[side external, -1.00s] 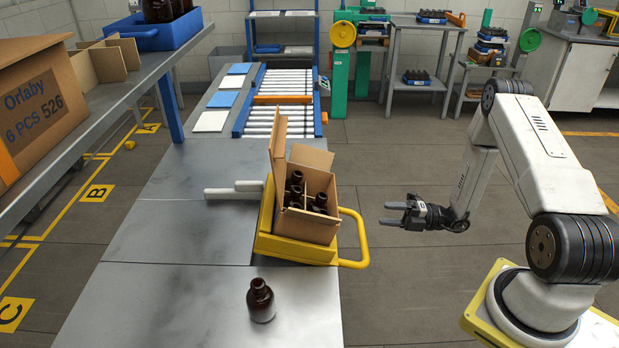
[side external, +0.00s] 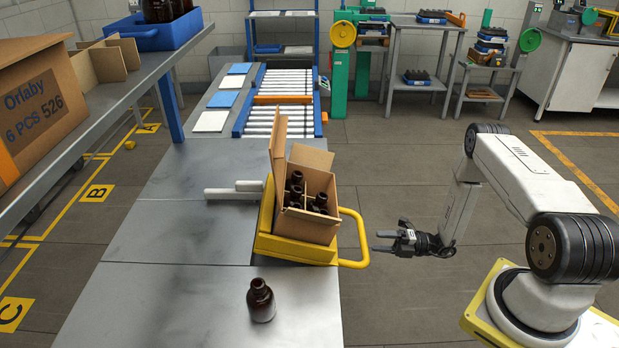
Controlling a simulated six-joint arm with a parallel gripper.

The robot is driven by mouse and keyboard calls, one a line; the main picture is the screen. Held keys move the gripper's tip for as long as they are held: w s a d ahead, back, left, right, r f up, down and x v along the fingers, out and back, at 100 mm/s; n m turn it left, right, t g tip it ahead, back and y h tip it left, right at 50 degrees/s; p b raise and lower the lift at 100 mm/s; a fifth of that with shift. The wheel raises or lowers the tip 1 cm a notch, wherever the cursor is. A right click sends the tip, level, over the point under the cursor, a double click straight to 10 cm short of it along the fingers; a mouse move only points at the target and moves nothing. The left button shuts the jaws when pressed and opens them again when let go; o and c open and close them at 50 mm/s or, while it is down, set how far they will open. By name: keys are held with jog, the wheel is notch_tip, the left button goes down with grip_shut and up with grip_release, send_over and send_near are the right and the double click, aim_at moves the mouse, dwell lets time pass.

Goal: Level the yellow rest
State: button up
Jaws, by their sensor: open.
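The yellow rest (side external: 292,248) sits tilted on the metal table, its near side lower at the right. Its yellow loop handle (side external: 358,238) sticks out past the table's right edge. An open cardboard box (side external: 308,228) leans in the rest with its flaps up. Several dark amber bottles (side external: 297,187) stand inside the box. My gripper (side external: 380,241) is open and empty, just right of the handle and apart from it, with its fingers pointing left.
A single amber bottle (side external: 261,300) stands on the table in front of the rest. White bars (side external: 234,191) lie left of the rest. A roller conveyor (side external: 278,110) is behind. A shelf with a large carton (side external: 40,100) is at the left.

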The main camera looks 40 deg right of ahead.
jog(key=x, duration=0.7)
dwell(0.4)
grip_shut()
dwell(1.2)
